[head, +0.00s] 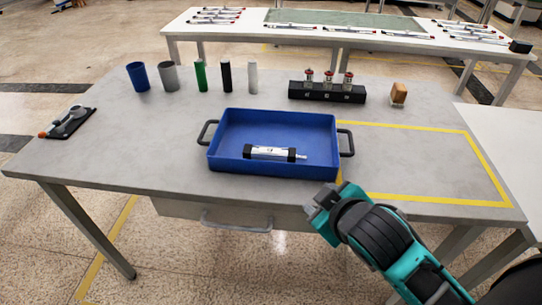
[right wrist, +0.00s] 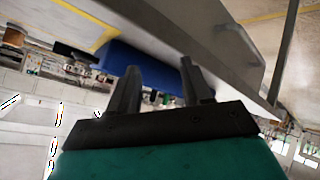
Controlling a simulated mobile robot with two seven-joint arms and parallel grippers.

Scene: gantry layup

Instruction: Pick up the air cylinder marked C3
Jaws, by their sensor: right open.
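An air cylinder (head: 272,153) with a silver body, black end caps and a thin rod lies in the blue tray (head: 230,121), near its front wall. A small mark on the body is too small to read. My right gripper (head: 322,203) is at the table's front edge, to the right of and in front of the tray, apart from the cylinder. In the right wrist view its two fingers (right wrist: 160,88) stand apart with nothing between them, and the blue tray (right wrist: 140,62) shows beyond them. My left gripper is not in view.
A black tool holder (head: 68,122) lies at left. The yellow-taped area (head: 425,160) is clear.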

